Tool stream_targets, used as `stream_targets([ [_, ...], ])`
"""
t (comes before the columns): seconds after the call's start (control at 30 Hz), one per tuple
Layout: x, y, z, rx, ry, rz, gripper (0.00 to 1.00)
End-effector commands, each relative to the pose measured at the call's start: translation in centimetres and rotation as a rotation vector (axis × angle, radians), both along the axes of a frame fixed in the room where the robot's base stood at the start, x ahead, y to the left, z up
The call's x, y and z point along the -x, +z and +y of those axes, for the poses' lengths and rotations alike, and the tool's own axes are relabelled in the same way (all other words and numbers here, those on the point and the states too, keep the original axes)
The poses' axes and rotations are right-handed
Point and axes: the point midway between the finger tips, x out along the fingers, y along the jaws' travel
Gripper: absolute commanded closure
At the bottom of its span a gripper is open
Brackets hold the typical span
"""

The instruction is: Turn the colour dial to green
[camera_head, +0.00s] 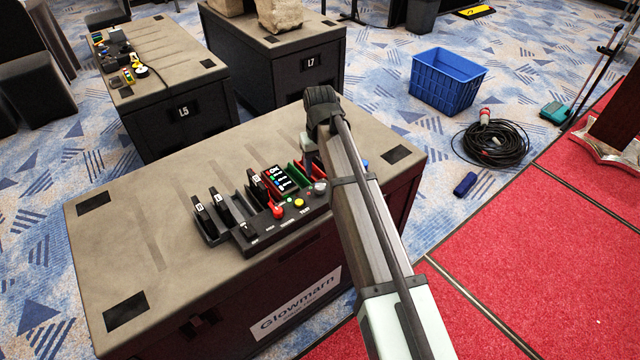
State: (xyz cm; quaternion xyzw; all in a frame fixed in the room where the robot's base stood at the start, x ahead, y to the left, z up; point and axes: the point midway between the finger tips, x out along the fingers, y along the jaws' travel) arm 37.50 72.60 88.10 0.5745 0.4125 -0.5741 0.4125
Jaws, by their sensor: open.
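A black control panel (242,236) lies on top of the near flight case. Along its front edge are a red knob (278,211), a yellow button (299,202) and a grey round knob (320,187). I cannot tell for sure which one is the colour dial, or where it points. A small screen (281,181) with coloured rows stands behind them. My gripper (309,158) is open, above the right part of the panel, behind the grey knob and apart from it. My arm hides the panel's right end, and the fingertips are small and partly hidden.
Black slider-like levers (204,217) stand at the panel's left, with green and red slots (303,172) to its right. The near case top (150,220) is clear at left. Other cases (160,70), a blue crate (447,80) and a coiled cable (497,143) are farther off.

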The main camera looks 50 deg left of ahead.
Motion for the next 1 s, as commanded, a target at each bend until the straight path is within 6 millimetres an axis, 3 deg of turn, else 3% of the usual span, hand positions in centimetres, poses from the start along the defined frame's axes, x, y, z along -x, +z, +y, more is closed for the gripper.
stream_targets([
  [0.3, 0.0, -5.2, -0.1, 0.001, 0.0, 0.0, 0.41],
  [0.5, 0.0, -7.2, 0.0, -0.001, 0.0, 0.0, 0.41],
  [0.97, 0.0, -7.9, 0.0, -0.002, 0.0, -0.002, 0.41],
  [1.0, 0.0, -7.9, 0.0, -0.002, 0.0, -0.002, 0.45],
])
